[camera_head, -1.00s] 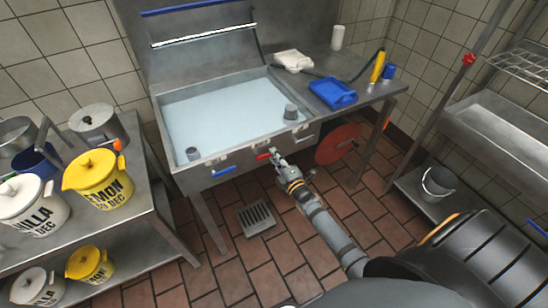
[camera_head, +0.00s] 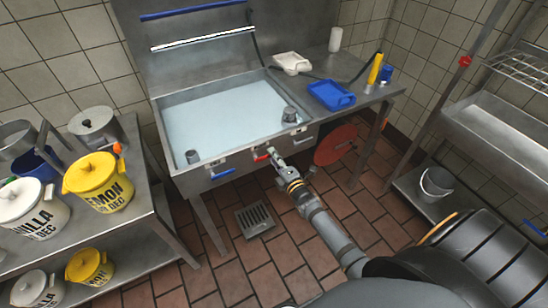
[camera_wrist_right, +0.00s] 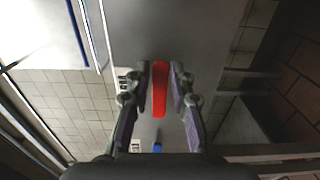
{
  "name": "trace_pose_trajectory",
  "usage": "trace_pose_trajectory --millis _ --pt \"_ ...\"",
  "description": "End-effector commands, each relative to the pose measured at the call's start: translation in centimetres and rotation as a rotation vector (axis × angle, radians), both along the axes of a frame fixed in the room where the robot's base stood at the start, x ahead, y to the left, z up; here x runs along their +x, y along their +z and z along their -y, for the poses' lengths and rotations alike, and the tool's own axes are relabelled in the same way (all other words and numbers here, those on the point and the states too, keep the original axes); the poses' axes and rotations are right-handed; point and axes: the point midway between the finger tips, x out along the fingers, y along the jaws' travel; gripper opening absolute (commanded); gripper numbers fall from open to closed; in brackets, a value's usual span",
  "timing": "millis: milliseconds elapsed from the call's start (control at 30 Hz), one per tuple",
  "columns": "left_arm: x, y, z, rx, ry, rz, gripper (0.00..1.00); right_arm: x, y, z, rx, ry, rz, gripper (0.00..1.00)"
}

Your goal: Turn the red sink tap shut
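The red tap handle (camera_head: 261,156) is on the front of the steel sink unit (camera_head: 223,163). In the right wrist view the red handle (camera_wrist_right: 159,90) stands lengthwise between the two fingers of my right gripper (camera_wrist_right: 161,80). The fingers are open, with a narrow gap on each side of the handle. In the head view my right gripper (camera_head: 275,160) is at the sink front, just right of the handle and partly overlapping it. A blue handle (camera_head: 222,174) is farther left on the same front. My left gripper is not in view.
The sink basin (camera_head: 225,115) holds pale liquid. A blue tray (camera_head: 331,95) and a white tray (camera_head: 291,62) lie on the counter to the right. A red disc (camera_head: 335,145) is under the counter. A shelf with yellow and white tubs (camera_head: 97,182) stands left.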

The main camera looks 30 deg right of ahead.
Motion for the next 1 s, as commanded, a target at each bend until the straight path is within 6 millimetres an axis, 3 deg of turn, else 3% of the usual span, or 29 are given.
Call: trace_pose_trajectory --millis 100,367,467,800,1000 --pt "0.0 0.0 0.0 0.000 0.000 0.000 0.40 0.0 0.0 0.0 0.001 0.000 0.000 0.40" --pt "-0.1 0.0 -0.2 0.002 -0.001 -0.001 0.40 -0.1 0.0 0.0 0.002 0.000 0.000 0.40" --pt "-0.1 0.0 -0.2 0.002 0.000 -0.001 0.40 -1.0 -0.1 0.0 0.002 0.000 -0.001 0.40" --pt "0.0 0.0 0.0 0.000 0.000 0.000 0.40 -8.8 -0.1 0.3 0.001 0.001 -0.003 0.40" --pt "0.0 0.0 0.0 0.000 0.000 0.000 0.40 -11.6 0.0 0.4 0.002 0.000 0.000 0.40"
